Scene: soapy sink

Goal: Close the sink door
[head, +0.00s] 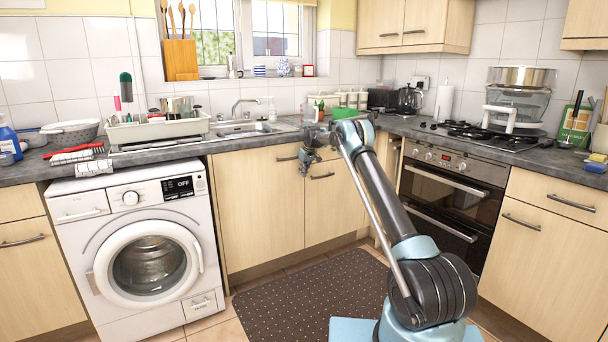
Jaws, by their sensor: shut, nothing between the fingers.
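The pale wood sink cabinet stands below the sink (240,129), between the washing machine and the oven. Its left door (257,212) looks flush with the cabinet front, with a dark handle near its upper right corner. Its right door (332,208) also looks about flush, with a dark handle (322,177) near its top; a small gap cannot be ruled out. My gripper (306,170) is shut and empty. It hangs in front of the doors' upper part, between the two handles. Contact with a door cannot be told.
A white washing machine (150,245) stands left of the cabinet, and a black oven (450,208) stands to the right. A dark dotted mat (290,300) lies on the floor in front. The grey worktop (230,145) overhangs the doors.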

